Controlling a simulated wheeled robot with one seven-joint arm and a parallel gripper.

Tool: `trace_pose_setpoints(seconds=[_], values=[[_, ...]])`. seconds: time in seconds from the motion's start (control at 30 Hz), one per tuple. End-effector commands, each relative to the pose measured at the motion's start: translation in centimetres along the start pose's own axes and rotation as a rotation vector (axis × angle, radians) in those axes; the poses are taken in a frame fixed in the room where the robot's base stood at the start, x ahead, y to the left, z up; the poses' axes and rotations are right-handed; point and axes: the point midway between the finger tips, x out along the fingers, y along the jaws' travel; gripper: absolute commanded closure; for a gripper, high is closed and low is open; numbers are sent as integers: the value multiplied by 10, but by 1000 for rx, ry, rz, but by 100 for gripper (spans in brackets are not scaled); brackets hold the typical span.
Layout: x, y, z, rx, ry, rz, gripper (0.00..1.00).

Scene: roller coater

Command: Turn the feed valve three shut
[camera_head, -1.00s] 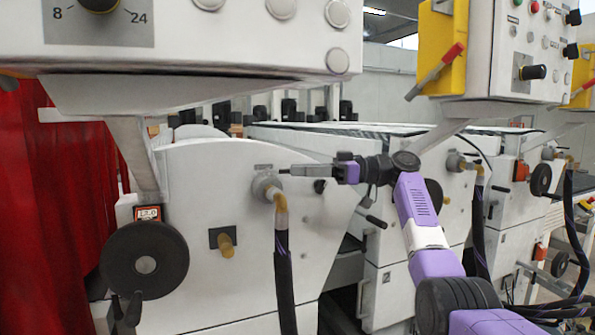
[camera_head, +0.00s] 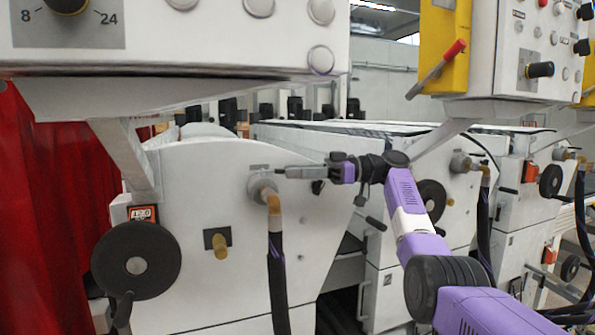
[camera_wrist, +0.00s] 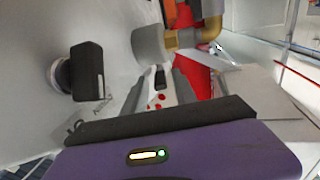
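A grey pipe fitting (camera_head: 262,187) with a brass elbow (camera_head: 273,204) and a black hose sits on the white machine side panel. In the wrist view the grey fitting (camera_wrist: 149,45) and brass elbow (camera_wrist: 188,39) are just past my fingers. A small black lever-like piece (camera_wrist: 160,77) shows between the fingers, apart from both as far as I can tell. No label reading three is legible. My gripper (camera_head: 290,172) points left, close to the fitting's upper right. In the wrist view my gripper (camera_wrist: 158,92) has its fingers apart, with nothing clearly held.
A black knob (camera_wrist: 87,71) juts from the panel left of my fingers in the wrist view. A black handwheel (camera_head: 136,260) and a brass knob (camera_head: 220,246) are lower left. Control boxes (camera_head: 180,40) overhang above. A red curtain (camera_head: 60,190) hangs at left.

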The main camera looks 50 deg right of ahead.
Motion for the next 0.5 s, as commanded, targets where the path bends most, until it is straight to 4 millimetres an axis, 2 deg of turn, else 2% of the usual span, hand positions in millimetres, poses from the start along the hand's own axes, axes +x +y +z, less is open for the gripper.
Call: trace_pose_setpoints(seconds=[0.33, 0.5], values=[[-2, 0, -2, -3, 4, 2, 62], [-21, 1, -2, -4, 5, 5, 62]])
